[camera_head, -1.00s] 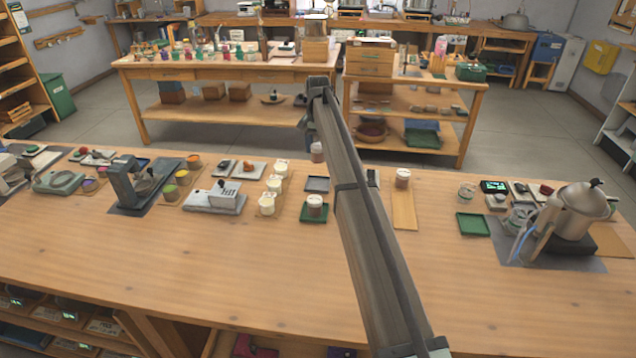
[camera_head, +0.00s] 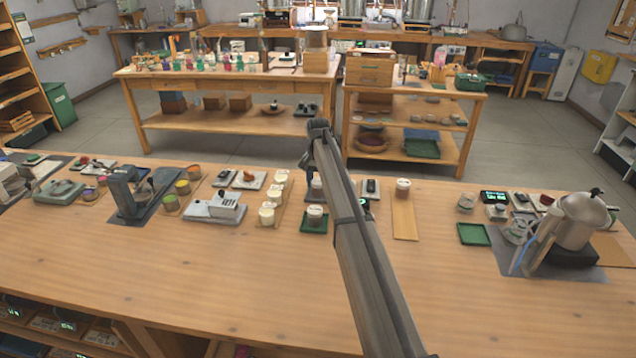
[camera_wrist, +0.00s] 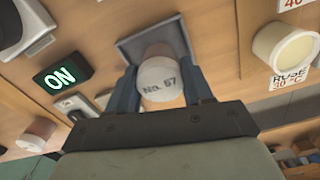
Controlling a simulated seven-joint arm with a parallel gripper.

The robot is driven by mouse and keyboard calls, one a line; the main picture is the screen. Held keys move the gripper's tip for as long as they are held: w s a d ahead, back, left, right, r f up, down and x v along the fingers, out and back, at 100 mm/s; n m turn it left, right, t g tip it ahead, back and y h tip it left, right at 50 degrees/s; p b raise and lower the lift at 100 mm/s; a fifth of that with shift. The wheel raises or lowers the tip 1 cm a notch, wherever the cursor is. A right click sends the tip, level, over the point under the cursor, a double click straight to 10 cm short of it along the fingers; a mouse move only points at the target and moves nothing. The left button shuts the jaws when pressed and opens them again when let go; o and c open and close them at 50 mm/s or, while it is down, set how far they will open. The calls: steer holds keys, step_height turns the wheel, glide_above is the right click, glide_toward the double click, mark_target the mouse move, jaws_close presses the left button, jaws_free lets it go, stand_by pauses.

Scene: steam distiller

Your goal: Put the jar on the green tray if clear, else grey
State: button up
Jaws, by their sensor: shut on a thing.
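My gripper (camera_wrist: 162,85) is shut on a jar (camera_wrist: 160,78) with a white lid reading "No. 57", one blue finger on each side. The jar is over the grey tray (camera_wrist: 128,48); I cannot tell whether it touches it. In the head view my gripper (camera_head: 314,180) hides most of the grey tray. The green tray (camera_head: 305,230) lies just in front of it and bears another white-lidded jar (camera_head: 315,215). A second green tray (camera_head: 473,235), further right, is empty.
A lit "ON" sign (camera_wrist: 62,75) stands beside the grey tray. Cream pots (camera_head: 267,216) stand in a row to the left. A jar (camera_head: 403,187) stands on a wooden board (camera_head: 404,225). A metal kettle-like vessel (camera_head: 580,222) is at right. The bench front is clear.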

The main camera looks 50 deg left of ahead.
mark_target(318, 181)
steer(key=shift+f, duration=0.1)
steer(key=o, duration=1.2)
steer(key=shift+c, duration=0.2)
step_height(318, 181, up, 12)
stand_by(0.3)
